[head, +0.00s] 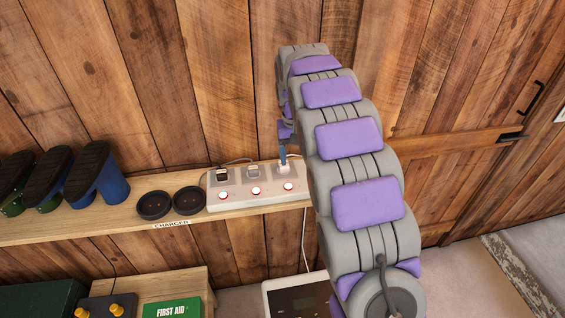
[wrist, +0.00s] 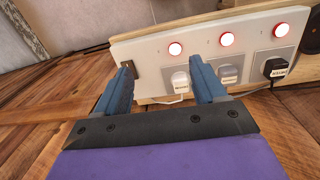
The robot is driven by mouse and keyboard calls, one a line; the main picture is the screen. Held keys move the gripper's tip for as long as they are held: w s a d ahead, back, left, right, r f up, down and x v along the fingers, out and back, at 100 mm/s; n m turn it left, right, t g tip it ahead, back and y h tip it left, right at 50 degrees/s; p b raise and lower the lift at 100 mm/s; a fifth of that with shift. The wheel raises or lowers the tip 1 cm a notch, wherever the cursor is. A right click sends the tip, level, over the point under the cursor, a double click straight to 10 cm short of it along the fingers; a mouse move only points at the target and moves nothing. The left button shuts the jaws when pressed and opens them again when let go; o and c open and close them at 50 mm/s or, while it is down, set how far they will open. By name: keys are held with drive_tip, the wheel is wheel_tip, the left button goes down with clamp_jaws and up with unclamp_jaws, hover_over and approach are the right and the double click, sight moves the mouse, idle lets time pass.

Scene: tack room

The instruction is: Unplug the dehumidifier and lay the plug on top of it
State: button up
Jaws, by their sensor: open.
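A white power strip (head: 258,197) with three red-lit switches sits on the wooden shelf. A white plug (head: 284,169) is in its right-hand socket; the wrist view shows the white plug (wrist: 180,82) too. My gripper (head: 283,156) is open just above this plug. In the wrist view my gripper (wrist: 161,70) has one finger on each side of the white plug, closer on the right, and no grip on it. A grey plug (wrist: 228,75) and a black plug (wrist: 276,67) fill the other sockets. A white box with a dark panel, likely the dehumidifier (head: 278,292), stands below, partly hidden by my arm.
Two black round pads (head: 171,203) lie left of the strip beside a "CHARGER" label. Boots (head: 98,174) stand farther left on the shelf (head: 60,228). A green first aid box (head: 172,307) sits below. A white cord (head: 304,238) hangs below the shelf.

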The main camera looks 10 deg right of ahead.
drive_tip(key=shift+n+t+y, duration=0.3)
drive_tip(key=shift+w+a+f+p, duration=0.25)
drive_tip(key=shift+w+f+p, duration=0.45)
drive_tip(key=shift+w, duration=1.15)
drive_tip(key=shift+w+a+f+p, duration=0.3)
drive_tip(key=shift+w+f+p, duration=0.35)
drive_tip(key=shift+w, duration=1.2)
drive_tip(key=shift+w+a+f+p, duration=0.25)
drive_tip(key=shift+w+f+p, duration=0.45)
drive_tip(key=shift+w, duration=1.15)
drive_tip(key=shift+f, duration=0.15)
drive_tip(key=shift+f+b, duration=1.45)
drive_tip(key=shift+f, duration=2.85)
drive_tip(key=shift+c, duration=0.4)
clamp_jaws()
drive_tip(key=shift+r, duration=0.1)
drive_tip(key=shift+r+p, duration=1.1)
drive_tip(key=shift+r, duration=1.8)
